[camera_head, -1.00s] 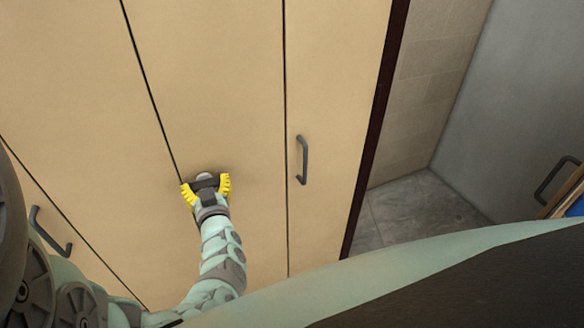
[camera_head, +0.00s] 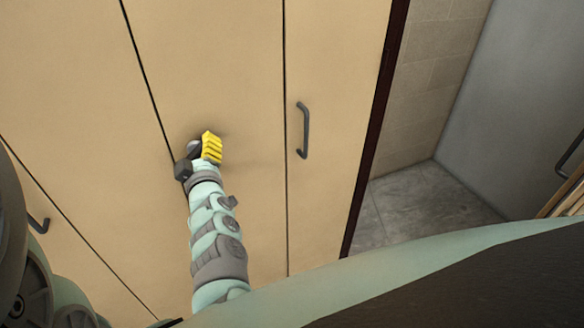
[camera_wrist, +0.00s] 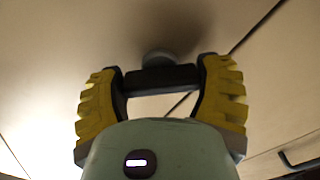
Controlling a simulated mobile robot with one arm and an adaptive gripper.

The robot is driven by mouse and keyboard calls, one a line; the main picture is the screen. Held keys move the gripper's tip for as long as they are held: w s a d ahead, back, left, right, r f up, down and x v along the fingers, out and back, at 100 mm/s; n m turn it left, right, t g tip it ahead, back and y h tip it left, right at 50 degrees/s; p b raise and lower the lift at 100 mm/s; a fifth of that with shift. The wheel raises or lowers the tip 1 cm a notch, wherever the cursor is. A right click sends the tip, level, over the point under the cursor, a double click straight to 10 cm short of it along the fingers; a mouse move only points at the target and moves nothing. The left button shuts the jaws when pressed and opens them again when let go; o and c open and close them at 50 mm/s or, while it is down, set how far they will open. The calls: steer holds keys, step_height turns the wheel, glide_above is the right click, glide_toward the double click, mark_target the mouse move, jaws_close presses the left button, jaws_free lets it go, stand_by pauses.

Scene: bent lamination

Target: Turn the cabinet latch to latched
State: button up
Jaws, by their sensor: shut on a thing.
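The cabinet latch is a dark bar with a round grey hub on the tan cabinet front. In the wrist view the latch (camera_wrist: 160,78) lies crosswise between the two yellow-padded fingers of my gripper (camera_wrist: 162,82), which is shut on the bar's ends. In the head view my gripper (camera_head: 197,156) is at the cabinet front, just right of a door seam, seen partly edge-on. Only a small grey part of the latch (camera_head: 193,149) shows there beside the yellow pads; my fingers hide the rest.
The tan cabinet doors (camera_head: 230,60) fill the left and middle. A dark vertical door handle (camera_head: 303,130) is right of my gripper, and another handle (camera_head: 39,222) is at lower left. Tiled floor (camera_head: 405,205) is open at the right.

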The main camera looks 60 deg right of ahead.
steer(key=n+b, duration=0.1)
steer(key=n, duration=0.1)
steer(key=n+b, duration=0.1)
steer(key=b, duration=0.1)
steer(key=n+b, duration=0.2)
steer(key=shift+f+n, duration=0.25)
steer(key=shift+n, duration=0.05)
steer(key=shift+r+n+b, duration=0.15)
steer(key=shift+n+b, duration=1.05)
steer(key=shift+n, duration=1)
steer(key=o, duration=1.1)
steer(key=shift+r, duration=0.1)
steer(key=shift+o, duration=0.2)
steer(key=v, duration=1.2)
